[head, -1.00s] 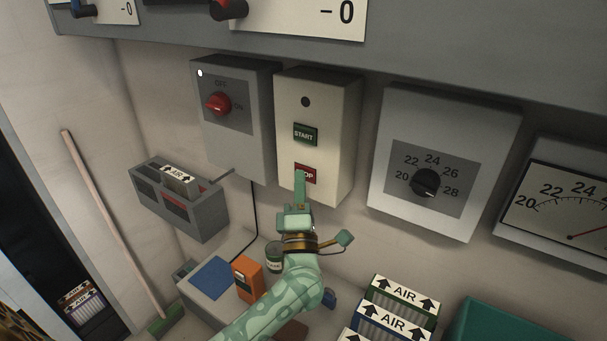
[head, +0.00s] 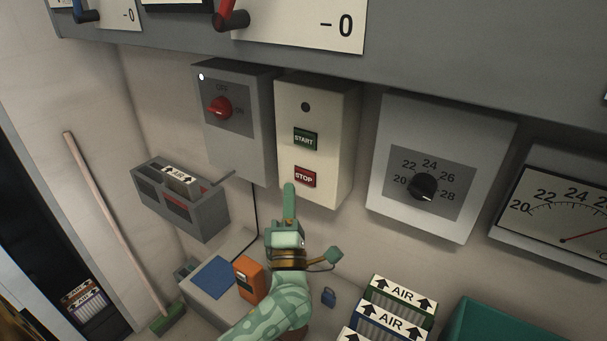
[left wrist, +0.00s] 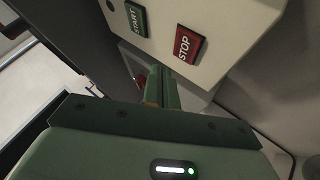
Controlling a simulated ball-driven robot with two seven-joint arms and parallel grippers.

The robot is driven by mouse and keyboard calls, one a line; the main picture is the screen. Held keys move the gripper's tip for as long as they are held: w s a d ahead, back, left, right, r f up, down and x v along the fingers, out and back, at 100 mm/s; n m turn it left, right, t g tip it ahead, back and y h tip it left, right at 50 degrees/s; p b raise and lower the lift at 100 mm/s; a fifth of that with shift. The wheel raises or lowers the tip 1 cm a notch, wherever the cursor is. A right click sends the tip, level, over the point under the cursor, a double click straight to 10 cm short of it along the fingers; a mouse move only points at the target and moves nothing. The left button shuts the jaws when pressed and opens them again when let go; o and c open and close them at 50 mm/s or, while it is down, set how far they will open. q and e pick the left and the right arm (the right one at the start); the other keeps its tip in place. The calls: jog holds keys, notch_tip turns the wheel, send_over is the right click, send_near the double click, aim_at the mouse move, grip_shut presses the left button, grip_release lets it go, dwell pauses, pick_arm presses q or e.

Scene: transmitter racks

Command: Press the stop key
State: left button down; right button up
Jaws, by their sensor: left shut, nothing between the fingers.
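The red stop key (head: 305,177) is on the front of a cream box (head: 325,122), below the green start key (head: 305,139). My left gripper (head: 289,187) is shut and empty, its fingertips just below and to the left of the stop key in the head view. In the left wrist view the stop key (left wrist: 187,44) shows fully, beyond and above the shut fingertips (left wrist: 160,72), with a gap between them. The start key (left wrist: 137,19) is to its left there. My right gripper is not in view.
A grey box with a red knob (head: 219,108) hangs left of the cream box, and a dial box (head: 424,187) hangs to the right. A grey filter holder (head: 180,205) juts from the wall at left. An orange box (head: 250,280) stands below.

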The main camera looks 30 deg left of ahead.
pick_arm(q)
jog(key=shift+s+a+p, duration=0.1)
jog(key=shift+s+p, duration=0.3)
jog(key=shift+s, duration=0.95)
